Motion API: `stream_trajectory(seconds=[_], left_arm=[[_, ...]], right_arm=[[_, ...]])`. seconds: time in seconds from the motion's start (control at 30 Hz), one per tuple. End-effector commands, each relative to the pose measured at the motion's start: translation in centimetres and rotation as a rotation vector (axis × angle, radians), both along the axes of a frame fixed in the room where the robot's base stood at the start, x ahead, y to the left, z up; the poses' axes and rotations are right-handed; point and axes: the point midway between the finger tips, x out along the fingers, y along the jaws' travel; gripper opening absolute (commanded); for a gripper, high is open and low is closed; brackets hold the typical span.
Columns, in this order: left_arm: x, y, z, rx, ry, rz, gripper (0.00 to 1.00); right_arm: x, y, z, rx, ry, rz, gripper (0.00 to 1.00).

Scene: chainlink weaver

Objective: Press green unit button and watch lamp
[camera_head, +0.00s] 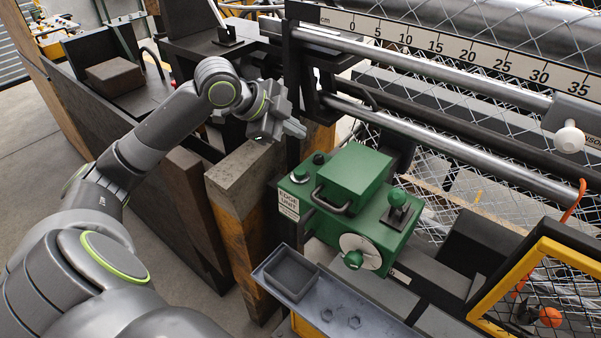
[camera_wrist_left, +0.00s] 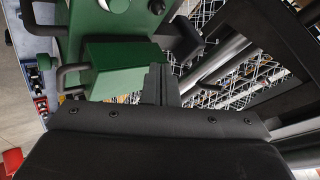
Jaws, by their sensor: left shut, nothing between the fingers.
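The green edge unit (camera_head: 352,180) stands right of centre in the head view, with a white label marked EDGE UNIT on its left side. A round green button (camera_head: 300,174) sits on its near left top, and a small dark dome (camera_head: 319,158), perhaps the lamp, sits just behind it. The dome looks unlit. My left gripper (camera_head: 297,129) is shut and empty, behind and above the button, apart from it.
A black handle (camera_head: 332,204), a clamp-like lever (camera_head: 398,206) and a white dial (camera_head: 360,250) are on the unit. A grey tray (camera_head: 330,305) stands in front. Steel rails (camera_head: 430,140) and wire mesh lie to the right. A thick post (camera_head: 240,190) stands left of the unit.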

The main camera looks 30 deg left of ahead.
Motion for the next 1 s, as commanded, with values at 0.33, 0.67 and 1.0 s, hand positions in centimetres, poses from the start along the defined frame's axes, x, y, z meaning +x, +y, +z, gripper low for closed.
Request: stream_trajectory(seconds=[0.33, 0.67, 1.0], left_arm=[[0.0, 0.0, -4.4, 0.001, 0.0, 0.001, 0.0], [0.0, 0.0, -7.6, -0.001, 0.001, 0.0, 0.0], [0.0, 0.0, -7.8, 0.0, 0.0, 0.0, 0.0]], right_arm=[[0.6, -0.6, -4.5, -0.008, -0.008, 0.004, 0.8], [0.5, -0.8, -6.8, -0.011, -0.008, 0.005, 0.8], [0.3, -0.8, -6.8, -0.011, -0.005, 0.004, 0.8]])
